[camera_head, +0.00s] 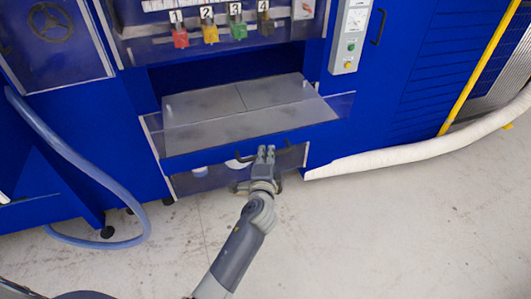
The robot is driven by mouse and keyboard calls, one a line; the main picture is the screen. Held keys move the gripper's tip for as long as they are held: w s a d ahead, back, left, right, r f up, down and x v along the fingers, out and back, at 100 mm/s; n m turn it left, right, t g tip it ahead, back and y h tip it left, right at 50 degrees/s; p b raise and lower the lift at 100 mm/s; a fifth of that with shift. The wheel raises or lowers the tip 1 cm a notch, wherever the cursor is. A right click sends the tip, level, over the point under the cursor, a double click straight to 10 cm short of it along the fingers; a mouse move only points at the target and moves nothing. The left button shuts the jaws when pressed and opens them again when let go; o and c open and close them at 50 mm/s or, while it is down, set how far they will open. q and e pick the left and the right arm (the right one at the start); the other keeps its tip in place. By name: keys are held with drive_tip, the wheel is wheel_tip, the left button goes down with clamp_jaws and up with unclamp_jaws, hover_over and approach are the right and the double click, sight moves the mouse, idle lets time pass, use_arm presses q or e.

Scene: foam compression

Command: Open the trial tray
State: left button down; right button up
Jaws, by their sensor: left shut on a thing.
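The tray (190,137) is a grey flat surface with clear walls, set in an opening low in the blue machine. A clear-fronted lower compartment (205,182) sits beneath it, with white round items inside. My left gripper (265,154) is at the front of the tray and shut on a dark handle (238,163), whose middle it hides. I cannot tell exactly how the handle joins the tray or the compartment. My right gripper is not in view.
Colored blocks numbered 1 to 4 (210,34) hang above the tray. A control box (350,35) with buttons is at the upper right. A blue hose (70,155) lies at the left and a white hose (420,147) at the right. The grey floor in front is clear.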

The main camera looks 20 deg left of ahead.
use_arm(q)
drive_tip(key=shift+s+d, duration=0.25)
drive_tip(key=shift+s, duration=0.1)
drive_tip(key=c, duration=1.9)
unclamp_jaws()
drive_tip(key=v, duration=1.2)
